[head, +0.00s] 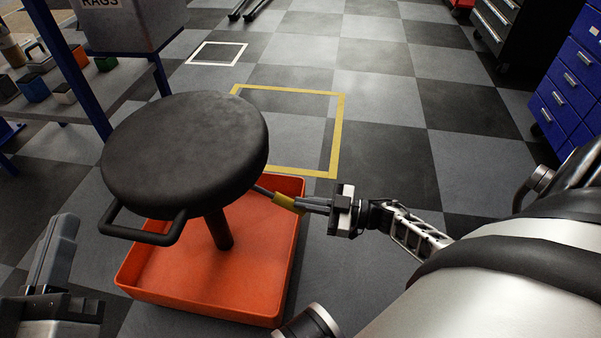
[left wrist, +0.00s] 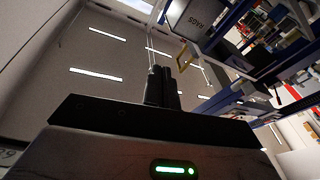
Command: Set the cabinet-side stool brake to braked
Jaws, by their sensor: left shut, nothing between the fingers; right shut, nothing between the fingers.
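A stool with a round black seat (head: 185,150) and a black loop handle (head: 140,236) stands over an orange tray-like base (head: 215,290). On its cabinet side, a thin lever with a yellow grip (head: 284,201) sticks out from under the seat. My right gripper (head: 304,204) is shut and empty, its fingertips at the outer end of the yellow grip; I cannot tell whether they touch. My left gripper (head: 68,222) is shut and empty, left of the stool and pointing upward; its fingers also show in the left wrist view (left wrist: 161,72). The lever's inner end is hidden by the seat.
Blue drawer cabinets (head: 572,85) and a dark cabinet (head: 500,25) stand at the right. A blue-framed bench (head: 85,85) with small bins and a rags box (head: 125,25) is at the upper left. Yellow floor markings (head: 341,130) enclose clear checkered floor behind the stool.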

